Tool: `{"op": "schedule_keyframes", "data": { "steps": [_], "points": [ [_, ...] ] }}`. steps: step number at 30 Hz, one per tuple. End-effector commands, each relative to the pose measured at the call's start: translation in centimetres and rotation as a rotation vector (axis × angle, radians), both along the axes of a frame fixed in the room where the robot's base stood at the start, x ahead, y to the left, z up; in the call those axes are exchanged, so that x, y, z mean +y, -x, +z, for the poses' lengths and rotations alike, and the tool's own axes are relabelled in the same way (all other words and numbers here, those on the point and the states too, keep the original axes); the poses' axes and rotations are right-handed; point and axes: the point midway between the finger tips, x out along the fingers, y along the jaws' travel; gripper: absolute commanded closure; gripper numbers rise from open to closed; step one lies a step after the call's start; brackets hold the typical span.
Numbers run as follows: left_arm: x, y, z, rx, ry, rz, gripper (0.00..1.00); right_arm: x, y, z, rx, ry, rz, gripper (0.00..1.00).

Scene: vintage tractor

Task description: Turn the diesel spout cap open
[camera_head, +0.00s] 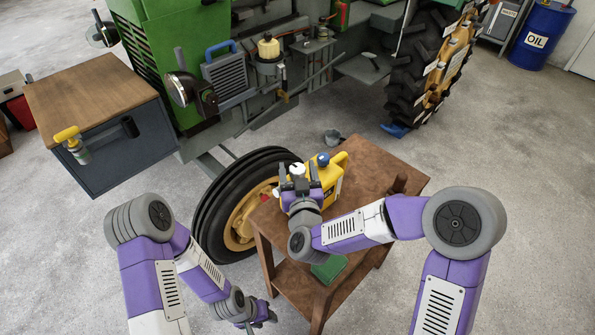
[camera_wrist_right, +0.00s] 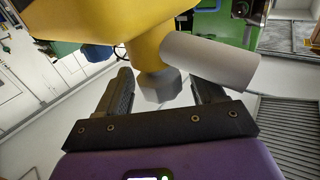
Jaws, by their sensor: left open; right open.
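The yellow diesel can (camera_head: 329,186) stands on the brown wooden table; it also shows in the right wrist view (camera_wrist_right: 150,22). A white cap (camera_head: 297,170) shows at its near left side, by my right gripper (camera_head: 300,181). In the right wrist view, a pale grey faceted cap (camera_wrist_right: 160,88) on a yellow neck lies between the open fingers of that gripper (camera_wrist_right: 164,84), with gaps on both sides. A pale grey cylinder (camera_wrist_right: 212,62) beside the neck reaches over the right finger. My left gripper (camera_head: 258,315) hangs low, open and apart from the can.
The wooden table (camera_head: 382,165) has bare room at its far right, and a green object (camera_head: 328,268) lies on its lower shelf. The tractor's front wheel (camera_head: 213,213) stands close at left. A workbench (camera_head: 95,92) stands further left.

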Motion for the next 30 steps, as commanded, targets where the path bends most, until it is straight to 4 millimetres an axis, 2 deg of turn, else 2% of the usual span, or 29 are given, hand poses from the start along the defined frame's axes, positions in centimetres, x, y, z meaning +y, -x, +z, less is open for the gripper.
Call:
{"op": "schedule_keyframes", "data": {
  "steps": [5, 15, 23, 30],
  "points": [
    [0.00, -0.01, 0.01, 0.000, 0.000, 0.000, 0.57, 0.01, 0.00, 0.01, 0.000, 0.000, 0.000, 0.32],
    [0.00, -0.01, 0.01, 0.000, 0.000, 0.000, 0.57, 0.00, 0.02, 0.00, 0.000, 0.000, 0.000, 0.82],
    [0.00, -0.01, 0.01, 0.000, 0.000, 0.000, 0.57, -0.06, 0.01, -0.02, 0.001, 0.001, 0.023, 0.84],
    [0.00, -0.01, 0.01, 0.000, 0.000, 0.000, 0.57, -0.22, -0.02, 0.02, 0.000, 0.003, 0.136, 0.84]
  ]
}}
